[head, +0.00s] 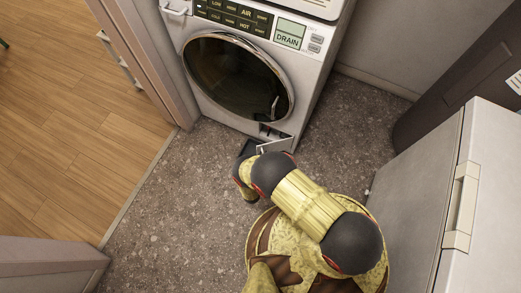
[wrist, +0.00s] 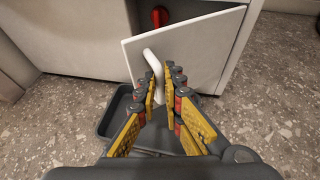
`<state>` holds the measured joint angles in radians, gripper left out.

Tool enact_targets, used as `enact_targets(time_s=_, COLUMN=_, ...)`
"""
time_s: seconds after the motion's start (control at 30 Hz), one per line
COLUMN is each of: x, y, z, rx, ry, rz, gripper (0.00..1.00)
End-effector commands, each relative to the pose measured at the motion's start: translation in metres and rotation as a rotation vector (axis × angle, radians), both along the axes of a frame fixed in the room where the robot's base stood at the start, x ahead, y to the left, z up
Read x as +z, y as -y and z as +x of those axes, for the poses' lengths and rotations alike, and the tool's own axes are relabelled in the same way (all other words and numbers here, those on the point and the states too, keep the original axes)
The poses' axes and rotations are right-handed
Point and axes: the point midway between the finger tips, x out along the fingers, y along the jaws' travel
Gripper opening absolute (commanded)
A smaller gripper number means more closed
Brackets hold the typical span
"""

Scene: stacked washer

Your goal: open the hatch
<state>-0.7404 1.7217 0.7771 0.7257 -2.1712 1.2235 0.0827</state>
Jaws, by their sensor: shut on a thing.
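The hatch (wrist: 195,48) is a small white panel low on the front of the washer (head: 238,75). In the wrist view it stands swung out from the washer's face, with a dark opening and a red part (wrist: 160,16) behind it. In the head view the hatch (head: 275,144) also stands out at the washer's lower right corner. My gripper (wrist: 164,88) is shut on the hatch's white handle (wrist: 152,64), between its two yellow fingers. In the head view my arm hides most of the gripper.
A dark shallow tray (wrist: 118,112) lies on the speckled floor below the hatch. The washer's round glass door above is closed. A white cabinet (head: 430,215) stands at the right. A door frame and wooden floor (head: 75,120) are at the left.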

Motion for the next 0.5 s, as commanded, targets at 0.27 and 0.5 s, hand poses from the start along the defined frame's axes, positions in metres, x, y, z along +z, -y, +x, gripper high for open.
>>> enact_targets(time_s=0.27, x=-0.001, y=0.035, z=-0.043, rx=-0.013, ry=-0.001, rz=-0.007, gripper=0.0)
enact_targets(time_s=0.5, x=0.0, y=0.058, z=-0.064, rx=-0.018, ry=0.001, rz=-0.006, gripper=0.0)
